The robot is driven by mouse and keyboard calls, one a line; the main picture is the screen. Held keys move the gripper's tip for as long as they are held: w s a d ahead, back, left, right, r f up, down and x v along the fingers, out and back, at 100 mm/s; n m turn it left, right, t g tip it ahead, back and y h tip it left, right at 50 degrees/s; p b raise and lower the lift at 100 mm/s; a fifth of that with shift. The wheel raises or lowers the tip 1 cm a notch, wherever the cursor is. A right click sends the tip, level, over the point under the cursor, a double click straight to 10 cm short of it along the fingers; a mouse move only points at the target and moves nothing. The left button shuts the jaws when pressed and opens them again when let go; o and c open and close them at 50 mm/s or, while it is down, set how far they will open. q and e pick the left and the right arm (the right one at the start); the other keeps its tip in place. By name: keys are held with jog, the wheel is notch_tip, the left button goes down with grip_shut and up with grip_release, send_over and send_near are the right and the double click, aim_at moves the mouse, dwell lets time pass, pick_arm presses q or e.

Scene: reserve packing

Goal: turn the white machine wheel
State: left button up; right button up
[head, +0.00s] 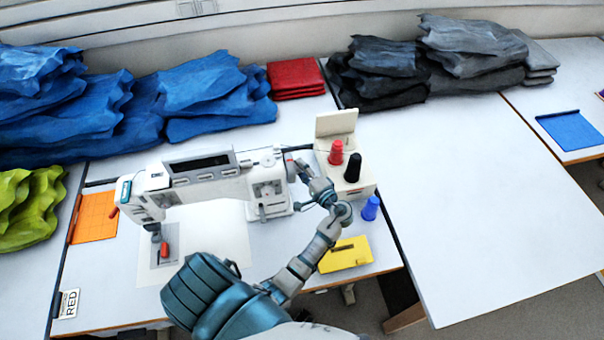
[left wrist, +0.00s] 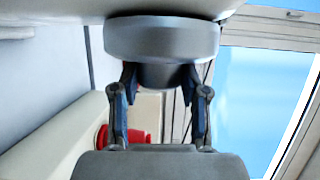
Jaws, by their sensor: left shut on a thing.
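The white sewing machine (head: 205,182) stands on the table at the left centre of the head view, with its right end toward my arm. My left arm comes up from the bottom, and my left gripper (head: 296,168) is at the machine's right end. In the left wrist view, the machine wheel (left wrist: 160,38) is a pale grey disc with a narrower hub below it. My left gripper (left wrist: 159,80) is shut on the wheel, with one finger on each side of the hub. In the head view the wheel is mostly hidden by the gripper. My right gripper is not in view.
A thread stand (head: 328,180) with a red cone (head: 336,153) and a black cone (head: 353,168) stands close right of the gripper. A blue spool (head: 371,208) and a yellow case (head: 346,254) lie near my forearm. The right table (head: 470,190) is largely clear.

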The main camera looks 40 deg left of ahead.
pick_arm(q)
jog(key=shift+s+d+f, duration=0.1)
jog(key=shift+f, duration=0.2)
jog(key=o, duration=1.1)
jog(key=shift+o, duration=0.2)
jog(key=shift+r, duration=0.1)
jog(key=v, duration=1.2)
jog(key=shift+f, duration=0.25)
jog(key=shift+f+b, duration=0.1)
jog(key=shift+b, duration=0.25)
